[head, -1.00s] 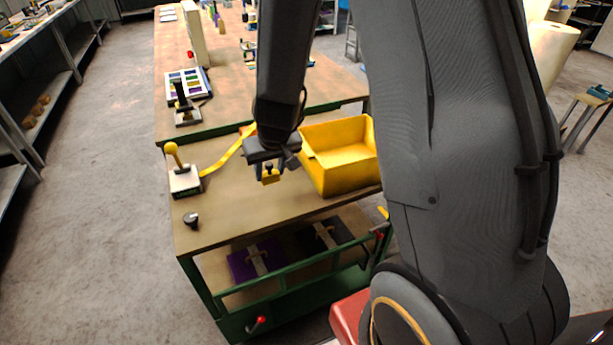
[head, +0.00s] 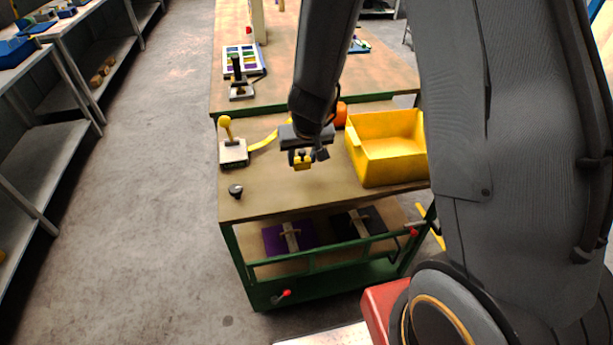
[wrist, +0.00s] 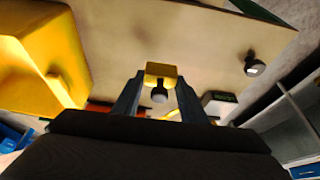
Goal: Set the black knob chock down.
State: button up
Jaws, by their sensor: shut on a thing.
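The black knob chock (head: 303,164) is a small yellow block with a dark round knob on top. My gripper (head: 302,153) is shut on it, above the tan top of the green cart (head: 270,198), left of the yellow bin. In the wrist view the yellow block of the chock (wrist: 161,70) and its knob show between the two fingers of my gripper (wrist: 160,92). I cannot tell how large the gap under the block is.
A yellow bin (head: 385,170) stands right of my gripper. A yellow-knobbed lever on a pale base (head: 234,153) stands left, with a yellow strip behind. A loose black knob (head: 236,190) lies near the cart's left front edge. The front middle of the top is clear.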

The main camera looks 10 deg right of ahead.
jog(key=shift+f+b, duration=3.35)
jog(key=shift+f, duration=0.25)
jog(key=shift+f, duration=0.15)
jog(key=o, duration=1.1)
